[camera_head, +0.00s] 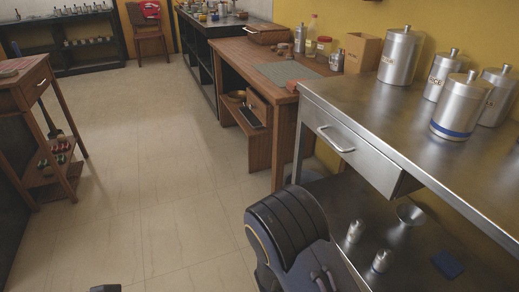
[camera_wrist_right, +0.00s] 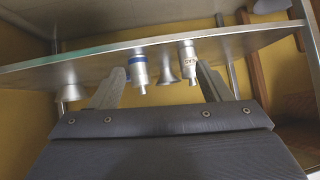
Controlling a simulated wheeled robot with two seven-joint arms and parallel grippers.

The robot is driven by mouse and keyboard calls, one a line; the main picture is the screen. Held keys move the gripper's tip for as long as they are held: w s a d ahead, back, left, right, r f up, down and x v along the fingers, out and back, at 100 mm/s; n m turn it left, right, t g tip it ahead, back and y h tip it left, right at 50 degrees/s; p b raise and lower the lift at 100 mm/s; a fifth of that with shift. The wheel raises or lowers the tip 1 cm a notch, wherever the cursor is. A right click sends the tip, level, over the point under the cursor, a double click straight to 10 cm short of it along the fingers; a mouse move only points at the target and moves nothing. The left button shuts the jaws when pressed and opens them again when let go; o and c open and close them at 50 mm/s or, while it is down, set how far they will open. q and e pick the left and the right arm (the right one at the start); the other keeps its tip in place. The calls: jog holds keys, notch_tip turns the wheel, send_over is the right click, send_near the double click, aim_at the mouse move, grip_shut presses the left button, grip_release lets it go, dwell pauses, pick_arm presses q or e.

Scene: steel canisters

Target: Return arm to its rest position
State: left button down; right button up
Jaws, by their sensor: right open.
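My right arm (camera_head: 290,235) rises dark at the bottom middle of the head view, in front of the steel table (camera_head: 345,105). My right gripper (camera_wrist_right: 160,78) shows in the right wrist view, its two grey fingers spread apart with nothing held between them. That view is upside down. Beyond the fingers are a blue-banded canister (camera_wrist_right: 138,68), a flared metal piece (camera_wrist_right: 168,65) and a labelled canister (camera_wrist_right: 188,58), standing on a steel surface. I see no contact with the fingers. My left gripper is not seen; only a small dark piece shows at the bottom left edge.
Several steel canisters, including one with a blue band (camera_head: 461,105), stand on the steel table. Its drawer (camera_head: 350,150) looks partly open. Small canisters (camera_head: 381,261), a funnel (camera_head: 410,214) and a blue pad (camera_head: 447,264) are on the lower shelf. The tiled floor (camera_head: 165,180) is clear.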

jog(key=w+a+r+n+t+y, duration=0.1)
jog(key=w+a+r+y, duration=0.1)
jog(key=r+y, duration=0.4)
jog(key=w+a+r+n+t+y, duration=0.1)
jog(key=a+r+y, duration=0.2)
jog(key=r+y, duration=0.35)
jog(key=s+d+r+n+y, duration=0.2)
jog(key=s+r+n, duration=0.3)
jog(key=r, duration=0.6)
jog(key=s+d+r+n+g+h+p, duration=0.15)
jog(key=s+d, duration=0.25)
jog(key=s, duration=0.6)
jog(key=s+d+n+h+b, duration=0.1)
jog(key=s+d+n, duration=0.25)
jog(key=s, duration=0.55)
notch_tip(320, 180, up, 33)
jog(key=p, duration=3.3)
jog(key=shift+w+r+m+p, duration=0.15)
jog(key=shift+r+m+p, duration=0.05)
jog(key=shift+m+p, duration=0.1)
